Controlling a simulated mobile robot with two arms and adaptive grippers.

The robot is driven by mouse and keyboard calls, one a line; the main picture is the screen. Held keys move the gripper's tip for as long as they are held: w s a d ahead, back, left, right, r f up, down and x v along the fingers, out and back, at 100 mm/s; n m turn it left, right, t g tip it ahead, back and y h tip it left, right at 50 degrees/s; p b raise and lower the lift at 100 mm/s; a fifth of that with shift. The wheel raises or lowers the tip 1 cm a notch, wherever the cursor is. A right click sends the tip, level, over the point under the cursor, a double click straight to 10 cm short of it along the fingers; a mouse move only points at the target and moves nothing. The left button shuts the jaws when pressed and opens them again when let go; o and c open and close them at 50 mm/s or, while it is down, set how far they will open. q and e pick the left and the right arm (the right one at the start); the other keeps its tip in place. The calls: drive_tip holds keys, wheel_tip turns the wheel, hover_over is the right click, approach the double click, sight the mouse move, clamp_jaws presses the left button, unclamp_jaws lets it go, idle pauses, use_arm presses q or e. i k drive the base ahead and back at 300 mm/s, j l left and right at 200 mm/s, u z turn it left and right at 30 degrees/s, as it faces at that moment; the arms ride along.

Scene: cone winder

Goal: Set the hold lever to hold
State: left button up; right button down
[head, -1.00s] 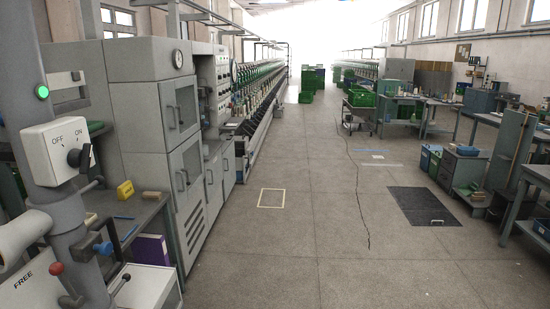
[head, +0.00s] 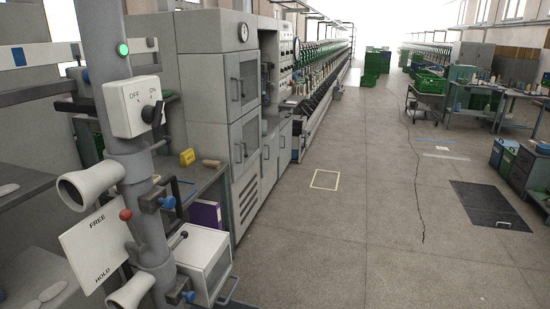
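The hold lever (head: 125,215) shows in the head view as a red ball knob at the upper right edge of a white plate (head: 88,250). The plate is lettered FREE at its top and HOLD at its bottom. The red knob is at the height of the FREE lettering. The plate sits on a grey post (head: 128,165), between two pale flared cups. Neither of my grippers is in view.
A switch box (head: 133,107) marked OFF and ON, its black knob by ON, and a lit green lamp (head: 123,49) are on the post. A bench with a yellow block (head: 187,157) stands behind. Open floor (head: 370,230) lies to the right.

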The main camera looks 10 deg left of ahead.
sight(141, 249)
drive_tip(key=u, duration=1.3)
